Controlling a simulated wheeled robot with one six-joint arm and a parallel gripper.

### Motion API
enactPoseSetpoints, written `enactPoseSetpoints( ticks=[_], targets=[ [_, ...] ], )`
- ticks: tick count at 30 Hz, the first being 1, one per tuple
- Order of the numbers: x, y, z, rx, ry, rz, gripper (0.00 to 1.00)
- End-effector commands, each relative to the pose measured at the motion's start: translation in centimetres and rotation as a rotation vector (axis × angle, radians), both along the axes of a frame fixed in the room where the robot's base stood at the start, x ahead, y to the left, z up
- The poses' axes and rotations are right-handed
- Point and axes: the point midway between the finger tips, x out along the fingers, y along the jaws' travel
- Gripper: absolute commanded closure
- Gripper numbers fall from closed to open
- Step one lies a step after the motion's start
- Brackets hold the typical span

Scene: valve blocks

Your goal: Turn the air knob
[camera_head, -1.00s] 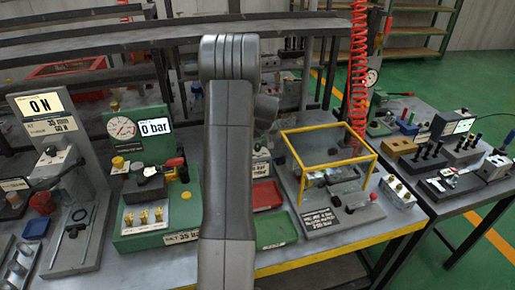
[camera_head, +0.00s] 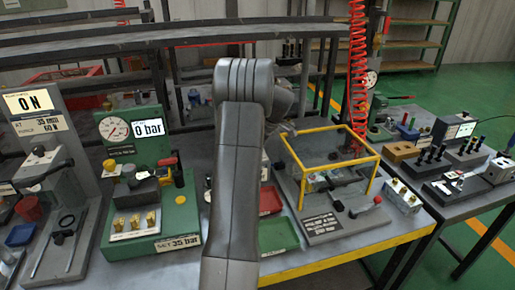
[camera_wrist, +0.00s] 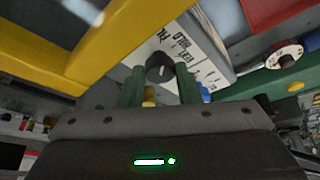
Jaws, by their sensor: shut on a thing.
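My gripper (camera_wrist: 160,82) shows in the wrist view, with its two green fingers on either side of a dark round knob (camera_wrist: 159,66) with a pale mark. The fingers are shut on this knob, the air knob. It sits in front of a white panel (camera_wrist: 190,42) with black lettering, partly readable as HOLD and VENT. In the head view my grey arm stands in front of the bench and hides the knob. The gripper's fingertips cannot be made out there.
A yellow guard frame (camera_head: 327,129) stands just right of my arm; its yellow bar also fills the wrist view's upper left (camera_wrist: 100,55). A green gauge station (camera_head: 180,218) is at left. A red coiled hose (camera_head: 358,80) hangs behind. A green tray (camera_head: 278,236) lies in front.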

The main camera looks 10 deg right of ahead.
Motion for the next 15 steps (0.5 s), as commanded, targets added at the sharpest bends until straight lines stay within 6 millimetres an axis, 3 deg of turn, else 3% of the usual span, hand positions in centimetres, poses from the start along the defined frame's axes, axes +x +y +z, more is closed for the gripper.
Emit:
enactPoseSetpoints(
  ticks=[15],
  targets=[
    [0.07, -0.13, 0.00, -0.002, 0.001, 0.100, 0.93]
  ],
)
